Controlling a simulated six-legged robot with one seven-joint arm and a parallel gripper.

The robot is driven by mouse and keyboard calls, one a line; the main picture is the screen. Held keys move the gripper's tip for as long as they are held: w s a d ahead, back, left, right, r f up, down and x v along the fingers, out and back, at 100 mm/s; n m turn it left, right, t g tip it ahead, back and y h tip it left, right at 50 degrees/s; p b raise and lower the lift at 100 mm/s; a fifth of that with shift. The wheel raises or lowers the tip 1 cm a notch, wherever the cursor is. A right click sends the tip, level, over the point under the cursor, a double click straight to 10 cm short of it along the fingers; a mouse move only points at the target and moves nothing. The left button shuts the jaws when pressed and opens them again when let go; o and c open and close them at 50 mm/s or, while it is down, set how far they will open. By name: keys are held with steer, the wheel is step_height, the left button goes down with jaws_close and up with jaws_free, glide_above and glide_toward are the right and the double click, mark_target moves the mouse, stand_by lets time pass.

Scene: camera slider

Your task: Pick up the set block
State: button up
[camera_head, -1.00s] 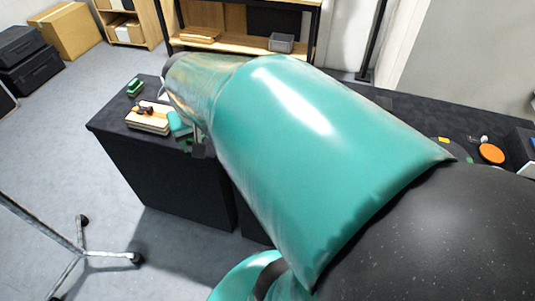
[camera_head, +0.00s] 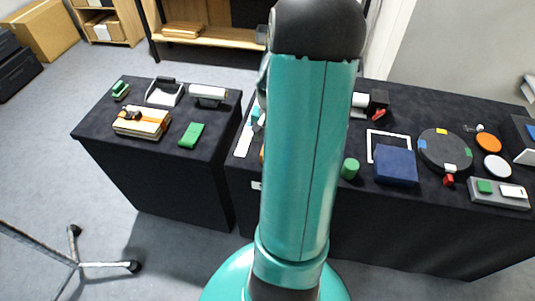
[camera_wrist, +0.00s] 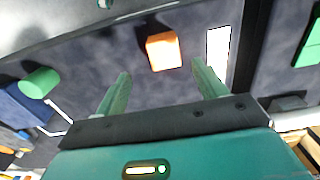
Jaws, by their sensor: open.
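An orange block (camera_wrist: 163,51), the likeliest set block, lies on the dark tabletop in the wrist view. A small orange edge of it seems to show beside my arm in the head view (camera_head: 262,155); the rest is hidden behind the arm. My gripper (camera_wrist: 161,74) is open and empty. Its two green fingers point toward the orange block, which appears between and just beyond their tips, apart from them. The head view does not show my gripper, as my arm covers it.
A white strip (camera_wrist: 218,52) lies close right of the block. A green cylinder (camera_head: 350,168), blue box (camera_head: 396,166), white frame (camera_head: 372,146) and dark turntable (camera_head: 445,150) stand on the right table. A green block (camera_head: 192,135) lies on the left table, across a gap.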

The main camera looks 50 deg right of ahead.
steer(key=f, duration=0.8)
steer(key=shift+w+f, duration=0.25)
steer(key=shift+w, duration=0.05)
steer(key=c, duration=1.1)
